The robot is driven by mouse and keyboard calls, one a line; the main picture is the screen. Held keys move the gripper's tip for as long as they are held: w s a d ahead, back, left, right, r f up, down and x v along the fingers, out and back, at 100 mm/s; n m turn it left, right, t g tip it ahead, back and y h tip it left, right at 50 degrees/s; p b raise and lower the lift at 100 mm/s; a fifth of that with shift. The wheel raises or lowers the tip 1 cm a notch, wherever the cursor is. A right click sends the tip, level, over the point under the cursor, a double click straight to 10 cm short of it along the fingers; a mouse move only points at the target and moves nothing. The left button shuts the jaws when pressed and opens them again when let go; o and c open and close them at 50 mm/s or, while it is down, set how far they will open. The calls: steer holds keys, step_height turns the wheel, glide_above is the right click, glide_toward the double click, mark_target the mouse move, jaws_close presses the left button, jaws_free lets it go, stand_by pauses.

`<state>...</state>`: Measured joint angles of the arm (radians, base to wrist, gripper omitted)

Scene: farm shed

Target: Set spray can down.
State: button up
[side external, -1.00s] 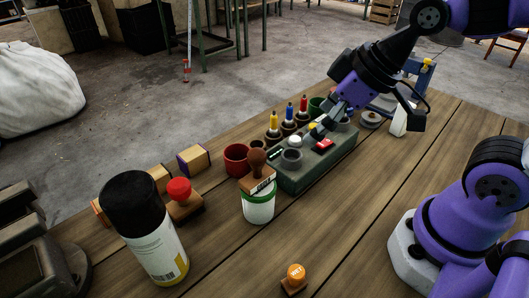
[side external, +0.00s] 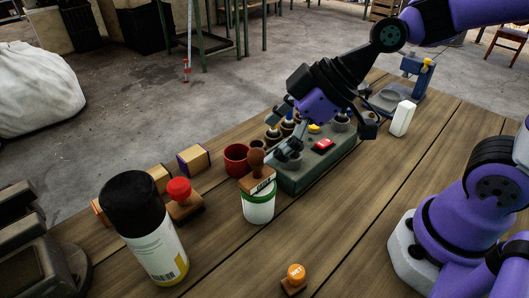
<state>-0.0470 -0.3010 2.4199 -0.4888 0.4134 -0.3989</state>
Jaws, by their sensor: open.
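The spray can (side external: 157,245), with a black cap and a white and yellow label, stands upright on the wooden table (side external: 350,235) at the front left. My gripper (side external: 291,136) is open over the green block (side external: 316,167), well to the right of and behind the can. No can is between its fingers. The gripper hides part of the block's top and the small bottles behind it.
A stamp (side external: 257,175) rests on a white-green tub (side external: 259,205) beside the block. A red-topped stamp (side external: 182,198), a red cup (side external: 236,159) and boxes (side external: 194,160) stand near the can. An orange stamp (side external: 294,279) is at the front. The right-hand planks are mostly clear.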

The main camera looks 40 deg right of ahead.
mark_target(140, 214)
steer(key=w+a+f+n+y, duration=0.1)
steer(key=a+y, duration=0.1)
steer(key=a, duration=0.4)
steer(key=w+a+f+n+y, duration=0.1)
steer(key=a+n+y, duration=0.1)
steer(key=a, duration=0.5)
steer(key=w+a+f+n+g+y, duration=0.1)
steer(key=a+n+y, duration=0.1)
steer(key=a, duration=0.5)
steer(key=shift+w+a+f+y, duration=0.15)
steer(key=shift+w+y, duration=0.2)
steer(key=shift+y, duration=0.15)
steer(key=c, duration=1.3)
